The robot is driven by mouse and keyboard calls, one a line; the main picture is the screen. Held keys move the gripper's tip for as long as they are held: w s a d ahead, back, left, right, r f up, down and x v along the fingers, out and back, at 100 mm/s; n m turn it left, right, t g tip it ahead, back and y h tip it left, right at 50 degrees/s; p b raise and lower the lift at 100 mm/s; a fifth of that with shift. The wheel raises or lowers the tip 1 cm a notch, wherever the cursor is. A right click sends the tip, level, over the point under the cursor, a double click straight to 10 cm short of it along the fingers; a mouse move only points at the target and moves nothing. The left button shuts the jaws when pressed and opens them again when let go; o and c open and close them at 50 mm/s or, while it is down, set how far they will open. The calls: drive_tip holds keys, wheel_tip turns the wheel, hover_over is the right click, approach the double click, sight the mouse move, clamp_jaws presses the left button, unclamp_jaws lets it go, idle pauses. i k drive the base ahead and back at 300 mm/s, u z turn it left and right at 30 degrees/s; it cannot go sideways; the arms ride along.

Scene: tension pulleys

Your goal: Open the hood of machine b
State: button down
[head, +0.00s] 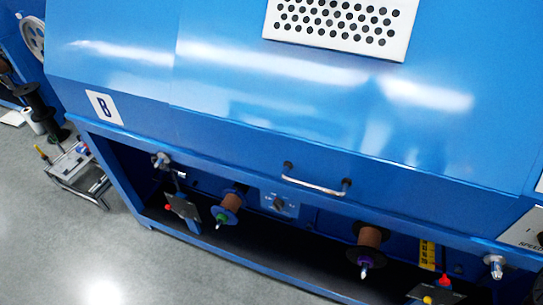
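A silver bar handle (315,186) on two dark mounts sits near the hood's lower front edge. A white perforated panel (340,24) is at the top of the hood. My gripper does not show in this view.
The bay below holds brown spools (369,238), a small switch box (279,203) and metal knobs (495,266). A grey cart (77,172) stands on the floor at left, near another blue machine (22,50). Grey floor (100,250) at lower left is clear.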

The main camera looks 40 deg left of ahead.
sight(450, 135)
drive_tip(key=z, duration=0.45)
drive_tip(key=k, duration=1.4)
drive_tip(key=u, duration=2.1)
drive_tip(key=i, duration=0.5)
drive_tip(key=u, duration=0.05)
